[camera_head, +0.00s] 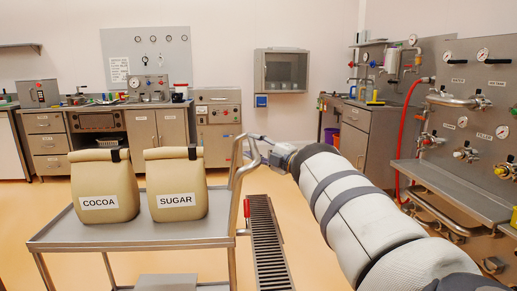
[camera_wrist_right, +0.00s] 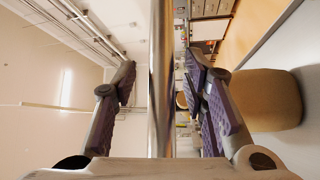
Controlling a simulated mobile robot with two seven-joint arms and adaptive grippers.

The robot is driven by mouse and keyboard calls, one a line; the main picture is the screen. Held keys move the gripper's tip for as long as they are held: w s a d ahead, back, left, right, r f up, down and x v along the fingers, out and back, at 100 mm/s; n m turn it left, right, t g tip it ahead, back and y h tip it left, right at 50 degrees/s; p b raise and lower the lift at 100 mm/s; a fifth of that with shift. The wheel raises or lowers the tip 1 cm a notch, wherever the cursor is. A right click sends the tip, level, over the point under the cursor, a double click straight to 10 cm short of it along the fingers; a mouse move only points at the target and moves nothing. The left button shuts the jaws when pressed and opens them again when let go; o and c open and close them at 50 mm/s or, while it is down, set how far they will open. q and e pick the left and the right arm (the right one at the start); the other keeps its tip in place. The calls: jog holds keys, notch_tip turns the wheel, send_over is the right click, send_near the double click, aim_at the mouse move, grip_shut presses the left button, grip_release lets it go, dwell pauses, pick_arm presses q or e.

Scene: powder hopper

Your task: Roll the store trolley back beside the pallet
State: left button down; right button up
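The store trolley (camera_head: 140,236) is a grey metal cart at the lower left of the head view, with an upright tubular handle (camera_head: 237,185) at its right end. Two tan sacks stand on it, labelled COCOA (camera_head: 100,182) and SUGAR (camera_head: 177,180). My right gripper (camera_head: 257,145) is at the top of the handle. In the right wrist view, the handle bar (camera_wrist_right: 160,50) runs between the purple-padded fingers of the gripper (camera_wrist_right: 157,80), with a gap on both sides. My left gripper is out of view. No pallet shows.
A dark floor grate (camera_head: 267,240) lies just right of the trolley. A wall panel with gauges, valves and a grey shelf (camera_head: 455,190) stands at the right, with a red hose (camera_head: 404,130). Cabinets (camera_head: 160,125) line the back wall. Orange floor is open between them.

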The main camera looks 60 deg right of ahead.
jog(key=s+a+f, duration=0.1)
jog(key=s, duration=1)
jog(key=shift+s+a+f, duration=0.2)
jog(key=shift+s+f, duration=0.1)
jog(key=shift+s, duration=0.1)
